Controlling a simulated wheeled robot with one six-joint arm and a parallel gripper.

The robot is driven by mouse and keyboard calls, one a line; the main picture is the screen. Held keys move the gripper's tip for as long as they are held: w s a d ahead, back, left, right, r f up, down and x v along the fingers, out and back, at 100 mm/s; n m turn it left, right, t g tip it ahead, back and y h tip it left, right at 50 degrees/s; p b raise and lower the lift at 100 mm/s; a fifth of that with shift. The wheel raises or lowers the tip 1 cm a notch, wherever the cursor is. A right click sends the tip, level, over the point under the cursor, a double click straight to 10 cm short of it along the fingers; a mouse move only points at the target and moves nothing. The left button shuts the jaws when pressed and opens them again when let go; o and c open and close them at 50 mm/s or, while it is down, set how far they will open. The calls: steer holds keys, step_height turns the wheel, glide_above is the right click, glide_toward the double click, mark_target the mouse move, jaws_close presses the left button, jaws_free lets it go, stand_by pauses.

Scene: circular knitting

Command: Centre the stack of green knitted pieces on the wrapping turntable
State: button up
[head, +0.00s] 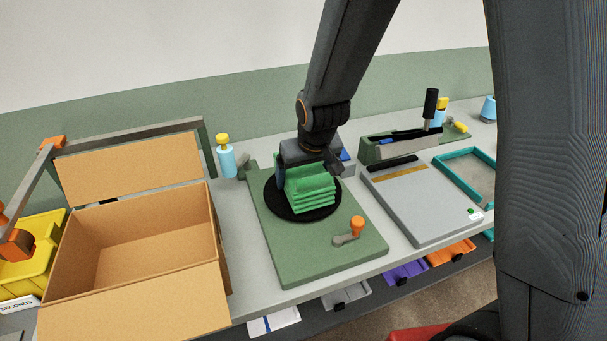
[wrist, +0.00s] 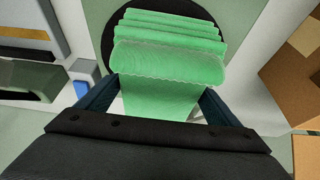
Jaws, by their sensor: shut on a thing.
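The stack of green knitted pieces (head: 311,190) is over the black round turntable (head: 274,203), which sits on a green base (head: 318,258). In the wrist view the stack (wrist: 168,62) shows several folded layers, and part of the turntable's dark disc (wrist: 108,62) shows beside it. My gripper (head: 308,165) is over the stack from above. In the wrist view its two jaws (wrist: 158,103) are at either side of the green stack, shut on it. Whether the stack touches the disc I cannot tell. An orange-knobbed crank (head: 352,231) is at the front of the base.
An open cardboard box (head: 140,245) stands left of the turntable base. A blue bottle with a yellow cap (head: 226,158) is behind it. A grey flat plate device (head: 425,205) and a teal frame (head: 468,180) are on the right. The table's front edge is close to the base.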

steer(key=shift+f+b, duration=0.35)
steer(key=shift+f, duration=0.25)
steer(key=o, duration=1.2)
steer(key=shift+r, duration=0.15)
steer(key=shift+b+v, duration=0.85)
steer(key=shift+v, duration=2.95)
steer(key=shift+d, duration=0.1)
